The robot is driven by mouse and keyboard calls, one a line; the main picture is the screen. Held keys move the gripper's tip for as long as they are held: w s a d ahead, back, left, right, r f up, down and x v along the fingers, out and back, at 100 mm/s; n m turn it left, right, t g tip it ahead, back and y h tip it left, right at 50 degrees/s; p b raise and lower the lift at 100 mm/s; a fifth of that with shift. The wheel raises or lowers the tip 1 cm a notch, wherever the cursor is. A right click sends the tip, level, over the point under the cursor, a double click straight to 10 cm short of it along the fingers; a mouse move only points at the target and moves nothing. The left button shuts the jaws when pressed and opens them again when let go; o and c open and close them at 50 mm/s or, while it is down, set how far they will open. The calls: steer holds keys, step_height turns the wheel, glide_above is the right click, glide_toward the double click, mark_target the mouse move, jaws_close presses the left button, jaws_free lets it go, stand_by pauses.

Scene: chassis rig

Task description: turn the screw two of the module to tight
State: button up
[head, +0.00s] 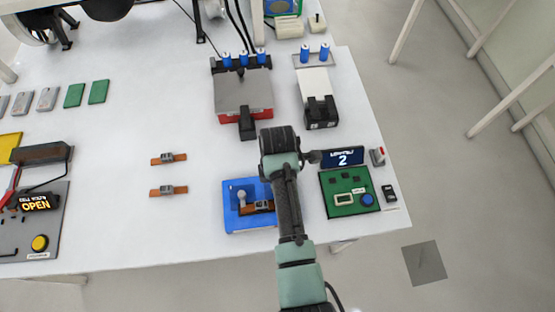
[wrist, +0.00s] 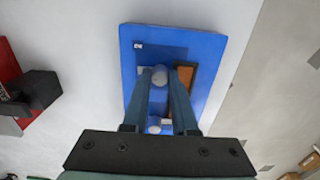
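A blue module plate (head: 235,222) lies near the table's front edge in the head view, partly covered by my arm. It carries a pale round-headed screw (head: 241,196) and a brown-and-dark bar piece. In the wrist view the plate (wrist: 205,45) is below my gripper (wrist: 163,73). My gripper's two fingers are apart, on either side of a grey round screw head (wrist: 159,76). A second pale round head (wrist: 154,126) shows nearer the palm. I cannot tell which is screw two, or whether the fingers touch the head. My fingers are hidden in the head view.
A green circuit board (head: 340,205) and a display reading 2 (head: 343,158) stand right of the plate. Two brown bar pieces (head: 168,158) lie to its left. A grey-and-red unit (head: 243,95) stands behind.

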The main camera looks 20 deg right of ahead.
jaws_close()
